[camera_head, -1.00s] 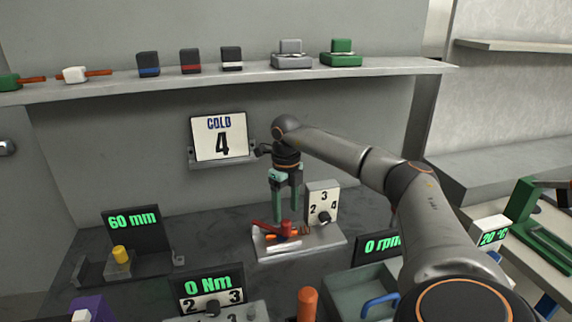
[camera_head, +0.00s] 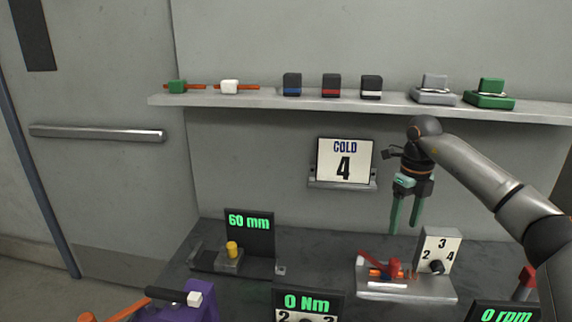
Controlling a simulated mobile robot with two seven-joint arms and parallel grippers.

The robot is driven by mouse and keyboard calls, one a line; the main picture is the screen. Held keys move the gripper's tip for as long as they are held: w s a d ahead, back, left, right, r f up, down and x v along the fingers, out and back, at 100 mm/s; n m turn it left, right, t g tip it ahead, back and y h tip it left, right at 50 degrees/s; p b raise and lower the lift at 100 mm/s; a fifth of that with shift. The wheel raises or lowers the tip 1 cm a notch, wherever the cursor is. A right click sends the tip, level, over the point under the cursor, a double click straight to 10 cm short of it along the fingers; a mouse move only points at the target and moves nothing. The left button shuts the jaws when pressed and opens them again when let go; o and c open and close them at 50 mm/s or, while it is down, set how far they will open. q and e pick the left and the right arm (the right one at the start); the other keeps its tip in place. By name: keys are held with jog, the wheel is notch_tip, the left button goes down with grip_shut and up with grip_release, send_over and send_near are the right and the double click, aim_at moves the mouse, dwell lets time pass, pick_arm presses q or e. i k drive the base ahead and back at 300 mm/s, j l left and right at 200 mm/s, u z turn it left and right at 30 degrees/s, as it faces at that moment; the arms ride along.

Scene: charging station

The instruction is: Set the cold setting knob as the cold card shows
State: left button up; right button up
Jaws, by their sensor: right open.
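The cold card (camera_head: 344,166) on the back wall reads "COLD 4" in its holder. A dark knob (camera_head: 437,267) is on a white dial plate (camera_head: 439,240) marked 2, 3 and 4, at the right of the table. I cannot clearly tell which number the knob points to. No label marks it as the cold knob. My right gripper (camera_head: 404,225) is open and empty, its green fingers pointing down. It appears above and left of the dial plate, apart from the knob. My left gripper is not in view.
A red lever (camera_head: 394,267) stands on the grey base (camera_head: 405,290) left of the knob. Displays read "60 mm" (camera_head: 249,222), "0 Nm" (camera_head: 307,302) and "0 rpm" (camera_head: 506,313). A shelf (camera_head: 390,105) with several blocks is above. Bare table lies between the displays and the lever.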

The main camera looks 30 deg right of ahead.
aim_at(437, 267)
jog(key=k, duration=1)
